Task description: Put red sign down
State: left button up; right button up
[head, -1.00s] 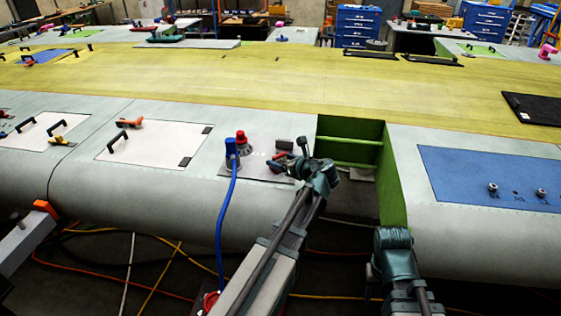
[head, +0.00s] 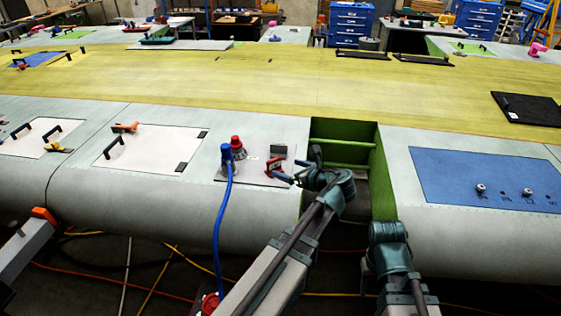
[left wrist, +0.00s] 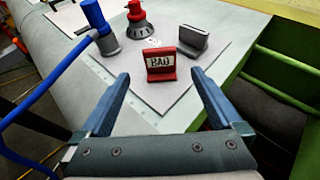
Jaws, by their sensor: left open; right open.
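The red sign (head: 274,165), lettered "BAD", stands upright on the light panel (head: 246,177) on the wing. It also shows in the left wrist view (left wrist: 160,63), just beyond my fingertips and between their lines. My left gripper (head: 299,168) is open and empty, close in front of the sign on the near right side. Its two fingers (left wrist: 160,76) in the left wrist view are spread and apart from the sign. Of my right arm only the wrist and forearm show in the head view; its fingers are hidden.
A grey block-like sign (left wrist: 192,40) stands behind the red one. A blue connector with hose (head: 227,155) and a red-topped fitting (head: 237,146) stand left of it. A green-walled open bay (head: 345,143) lies to the right.

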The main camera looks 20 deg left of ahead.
pick_arm(q)
jog(key=shift+p+v, duration=0.45)
jog(key=shift+v, duration=1.3)
jog(key=s+d+f+n+g+h, duration=0.3)
jog(key=s+d+f+n+h, duration=0.2)
jog(key=s+d+n, duration=0.3)
jog(key=s+d+f+n+g+h, duration=0.4)
jog(key=s+d+f+n, duration=0.4)
jog(key=s+n, duration=0.3)
jog(key=shift+s+d+f+n+h, duration=0.2)
jog(key=shift+s+d+n+h, duration=0.15)
jog(key=shift+d+n+h, duration=0.3)
jog(key=shift+f+b, duration=0.45)
